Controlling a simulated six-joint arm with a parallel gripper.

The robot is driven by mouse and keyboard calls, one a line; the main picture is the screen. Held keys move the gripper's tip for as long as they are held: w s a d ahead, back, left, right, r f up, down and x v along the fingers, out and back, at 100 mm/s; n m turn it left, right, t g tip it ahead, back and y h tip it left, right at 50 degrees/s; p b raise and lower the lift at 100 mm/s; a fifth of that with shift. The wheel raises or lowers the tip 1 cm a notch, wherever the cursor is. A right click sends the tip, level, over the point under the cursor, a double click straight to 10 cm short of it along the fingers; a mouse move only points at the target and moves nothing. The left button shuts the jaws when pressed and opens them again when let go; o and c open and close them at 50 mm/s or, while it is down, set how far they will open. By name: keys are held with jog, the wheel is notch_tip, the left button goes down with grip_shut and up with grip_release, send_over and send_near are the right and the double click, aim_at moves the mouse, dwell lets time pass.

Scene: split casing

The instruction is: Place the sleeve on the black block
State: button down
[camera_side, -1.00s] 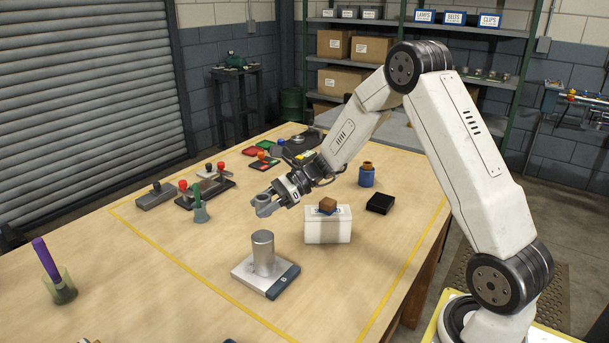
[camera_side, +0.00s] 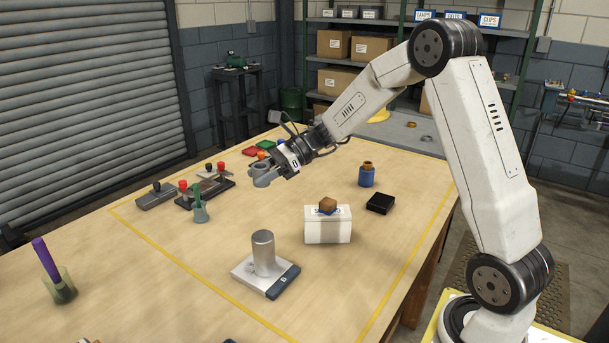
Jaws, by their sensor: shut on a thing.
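My gripper (camera_side: 272,173) is shut on a small grey ring-shaped piece, which looks like the sleeve (camera_side: 260,172). It is held in the air over the far middle of the wooden table. The fingers partly hide the sleeve. The black block (camera_side: 380,203), low and square, lies on the table to the right of and below the gripper in the picture. Nothing sits on the block, and the sleeve is well apart from it.
A white box (camera_side: 327,230) with a brown piece on top stands left of the block. A blue jar (camera_side: 366,175) stands behind the block. A silver cylinder (camera_side: 263,254) stands on a plate in front. A green-handled tool (camera_side: 199,205) and red-knobbed fixtures (camera_side: 205,188) are at left.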

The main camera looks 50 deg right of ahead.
jog(key=s+d+f+n+g+h, duration=0.2)
jog(key=s+d+f+n+g, duration=0.3)
jog(key=s+n+g, duration=0.35)
jog(key=s+d+f+n+g+h, duration=0.1)
jog(key=s+d+f+n+g, duration=0.35)
jog(key=s+n+g, duration=0.45)
jog(key=s+d+r+n+g+h, duration=0.2)
jog(key=s+d+n+g+h, duration=0.1)
jog(key=s+d+n+h, duration=0.6)
jog(key=w+d+r+n+t+h, duration=0.2)
jog(key=d+r+n+t+h, duration=0.7)
jog(key=d+n+h, duration=0.35)
notch_tip(320, 180, down, 6)
jog(key=shift+w+a+f+m+t, duration=0.2)
jog(key=shift+a+f+m+t, duration=0.1)
jog(key=shift+a+t, duration=0.1)
jog(key=shift+d, duration=0.1)
send_over(386, 196)
jog(key=f, duration=0.8)
jog(key=shift+s+a, duration=0.4)
jog(key=shift+w+d+f, duration=0.4)
jog(key=shift+f, duration=0.2)
